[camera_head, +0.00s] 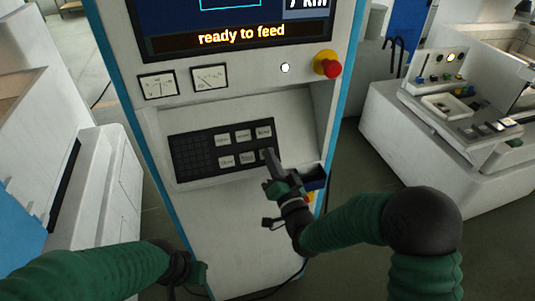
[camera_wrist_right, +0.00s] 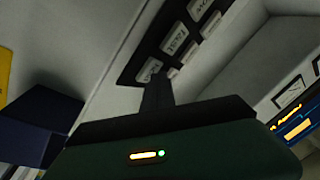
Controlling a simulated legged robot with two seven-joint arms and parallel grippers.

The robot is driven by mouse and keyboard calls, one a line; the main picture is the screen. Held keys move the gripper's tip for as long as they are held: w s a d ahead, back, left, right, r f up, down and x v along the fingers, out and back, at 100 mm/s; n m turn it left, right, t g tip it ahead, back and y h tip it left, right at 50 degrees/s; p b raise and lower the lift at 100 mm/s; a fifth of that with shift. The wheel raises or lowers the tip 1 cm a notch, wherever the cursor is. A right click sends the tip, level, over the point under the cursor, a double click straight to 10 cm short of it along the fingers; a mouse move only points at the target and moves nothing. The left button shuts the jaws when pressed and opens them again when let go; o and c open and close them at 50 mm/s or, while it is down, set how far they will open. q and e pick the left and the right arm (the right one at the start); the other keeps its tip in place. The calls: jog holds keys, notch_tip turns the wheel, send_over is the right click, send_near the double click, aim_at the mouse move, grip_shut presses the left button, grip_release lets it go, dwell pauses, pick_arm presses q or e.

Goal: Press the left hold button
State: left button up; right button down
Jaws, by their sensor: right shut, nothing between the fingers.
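A black key panel (camera_head: 200,155) is set in the white machine front, with a fine grid at left and pale keys in two rows at right. The key labels are too small to read, so I cannot tell which is the left hold button. My right gripper (camera_head: 269,156) is shut and empty, its tip over the lower right key and partly hiding it. In the right wrist view the shut fingers (camera_wrist_right: 158,97) point at the panel's end near the pale keys (camera_wrist_right: 175,41). Whether they touch is unclear. My left gripper (camera_head: 197,274) hangs low, its fingers unclear.
Above the panel are two dials (camera_head: 158,85), a white lamp (camera_head: 285,68), a red knob on yellow (camera_head: 328,64) and a screen reading "ready to feed" (camera_head: 240,36). A dark blue box (camera_head: 315,178) juts out right of my right gripper. Another console (camera_head: 470,110) stands at right.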

jog(key=shift+s+r, duration=0.1)
jog(key=shift+s+d+r, duration=0.2)
jog(key=shift+s+r, duration=0.2)
jog(key=shift+s, duration=0.15)
jog(key=shift+p, duration=0.3)
jog(key=s+r+p, duration=0.1)
jog(key=s, duration=0.1)
jog(key=s+d+r, duration=0.1)
jog(key=s+r, duration=0.1)
jog(key=shift+d+p, duration=0.15)
jog(key=shift+p, duration=0.25)
jog(key=shift+w+f, duration=0.1)
